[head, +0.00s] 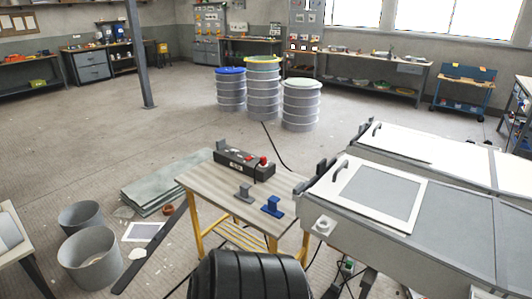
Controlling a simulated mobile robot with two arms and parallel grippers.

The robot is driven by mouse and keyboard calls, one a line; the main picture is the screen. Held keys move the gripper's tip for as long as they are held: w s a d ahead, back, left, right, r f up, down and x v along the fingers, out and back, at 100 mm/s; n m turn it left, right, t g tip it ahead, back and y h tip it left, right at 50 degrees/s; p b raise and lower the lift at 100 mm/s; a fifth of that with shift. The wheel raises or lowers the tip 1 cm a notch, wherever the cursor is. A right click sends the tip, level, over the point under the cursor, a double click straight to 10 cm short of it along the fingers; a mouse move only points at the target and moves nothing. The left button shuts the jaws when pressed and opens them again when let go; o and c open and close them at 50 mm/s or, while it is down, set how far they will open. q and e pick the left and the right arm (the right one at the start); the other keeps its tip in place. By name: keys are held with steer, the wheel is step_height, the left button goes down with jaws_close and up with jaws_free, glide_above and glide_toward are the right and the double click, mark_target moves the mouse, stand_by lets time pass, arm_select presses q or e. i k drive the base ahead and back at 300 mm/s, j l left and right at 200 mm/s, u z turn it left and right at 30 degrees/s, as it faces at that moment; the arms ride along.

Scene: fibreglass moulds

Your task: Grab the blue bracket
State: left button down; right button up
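The blue bracket (272,207) stands upright on a small wooden-topped table (207,178) with yellow legs, near the table's front right part. It has a flat base and a raised upright part. Nothing is touching it from above. A grey bracket (244,194) of similar shape stands just behind and left of it. Neither of my grippers shows in the head view.
A large bench with white framed panels (377,194) stands close on the right. Grey buckets (90,258) and stacked sheets (160,188) lie left. Drums (301,104) stand on open floor behind.

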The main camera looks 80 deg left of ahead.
mark_target(270, 208)
steer(key=u, duration=0.5)
steer(key=j+u, duration=0.1)
steer(key=u, duration=0.85)
steer(key=j+u, duration=0.15)
steer(key=u, duration=0.85)
